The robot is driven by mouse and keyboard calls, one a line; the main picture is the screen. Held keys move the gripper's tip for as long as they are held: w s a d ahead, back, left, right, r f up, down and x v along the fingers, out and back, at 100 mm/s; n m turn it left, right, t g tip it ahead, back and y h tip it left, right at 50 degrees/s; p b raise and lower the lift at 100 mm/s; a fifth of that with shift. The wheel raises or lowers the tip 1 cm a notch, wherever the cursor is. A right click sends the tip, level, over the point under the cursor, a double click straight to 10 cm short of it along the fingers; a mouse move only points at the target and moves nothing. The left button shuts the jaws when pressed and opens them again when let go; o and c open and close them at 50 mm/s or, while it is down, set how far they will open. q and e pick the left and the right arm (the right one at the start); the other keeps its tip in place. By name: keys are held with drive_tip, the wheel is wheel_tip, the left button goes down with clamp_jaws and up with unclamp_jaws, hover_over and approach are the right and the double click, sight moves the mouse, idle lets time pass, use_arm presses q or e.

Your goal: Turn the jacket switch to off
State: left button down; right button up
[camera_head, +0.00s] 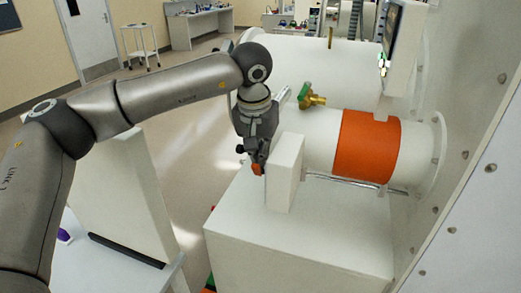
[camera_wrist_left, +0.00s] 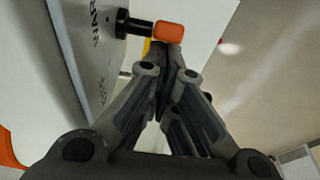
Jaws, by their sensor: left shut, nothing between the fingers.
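The switch shows in the left wrist view as an orange-tipped lever (camera_wrist_left: 168,32) on a black stem, standing out from the white box (camera_wrist_left: 75,45). In the head view its orange tip (camera_head: 257,169) shows at the left side of the white box (camera_head: 286,172), just below my left gripper (camera_head: 261,154). My left gripper is shut and empty, its fingertips (camera_wrist_left: 164,62) very close to the orange tip. I cannot tell whether they touch. Dark lettering on the box face is only partly readable. My right gripper is in neither view.
An orange jacket (camera_head: 368,146) wraps the white cylinder behind the box. A brass valve with a green handle (camera_head: 309,97) stands up left of the jacket. A metal rod (camera_head: 350,182) runs below the cylinder. A white block (camera_head: 300,235) lies under the box.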

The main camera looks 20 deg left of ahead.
use_arm(q)
drive_tip(key=shift+s+f+g+p, duration=0.1)
drive_tip(key=shift+f+g+p, duration=0.2)
drive_tip(key=shift+g+p, duration=0.15)
drive_tip(key=shift+f, duration=0.1)
drive_tip(key=shift+f+b, duration=0.35)
drive_tip(key=shift+b, duration=0.2)
drive_tip(key=shift+w+f, duration=0.1)
drive_tip(key=shift+w, duration=0.1)
idle(0.4)
drive_tip(key=shift+r+p, duration=0.4)
drive_tip(key=shift+r, duration=0.55)
